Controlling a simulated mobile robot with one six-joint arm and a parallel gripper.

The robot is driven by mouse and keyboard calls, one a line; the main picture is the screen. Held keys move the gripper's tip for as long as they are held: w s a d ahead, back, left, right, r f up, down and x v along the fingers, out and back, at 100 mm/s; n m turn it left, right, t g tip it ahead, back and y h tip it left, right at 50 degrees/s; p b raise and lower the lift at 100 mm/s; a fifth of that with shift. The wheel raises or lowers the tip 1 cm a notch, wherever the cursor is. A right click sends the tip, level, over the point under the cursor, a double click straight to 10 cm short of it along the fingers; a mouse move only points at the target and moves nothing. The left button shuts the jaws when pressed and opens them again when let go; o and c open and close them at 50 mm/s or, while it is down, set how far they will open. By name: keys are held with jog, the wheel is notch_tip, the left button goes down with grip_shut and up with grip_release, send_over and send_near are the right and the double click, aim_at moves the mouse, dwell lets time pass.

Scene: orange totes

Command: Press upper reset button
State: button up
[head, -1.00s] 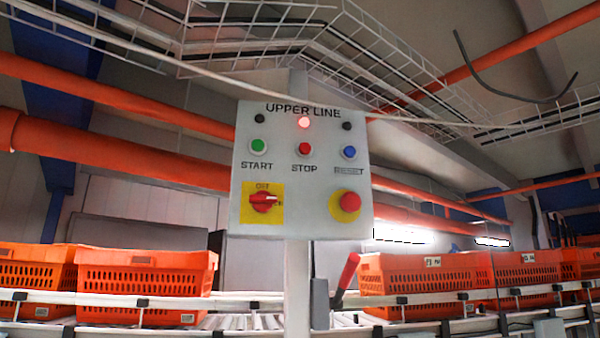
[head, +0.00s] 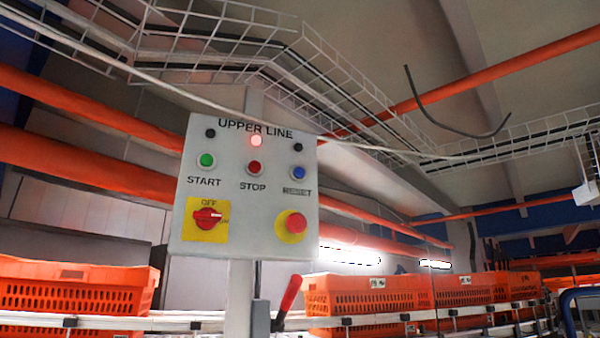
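The control panel (head: 256,222), a light grey box labelled "UPPER LINE", stands on a post left of centre in the head view. Its blue reset button (head: 298,173) is at the right of the button row, above the word "RESET". The green start button (head: 207,160) is at the left and the red stop button (head: 254,167) is between them. A red lamp (head: 256,141) above the stop button is lit. Below are a red rotary switch (head: 207,218) on a yellow plate and a red emergency button (head: 292,226) on a yellow ring. My gripper is not in view.
Orange totes (head: 75,285) stand on a conveyor at the left, and more totes (head: 370,294) at the right. A red lever (head: 288,299) is beside the post. Orange pipes and a wire cable tray (head: 330,75) run overhead. A thin cable crosses near the panel's top.

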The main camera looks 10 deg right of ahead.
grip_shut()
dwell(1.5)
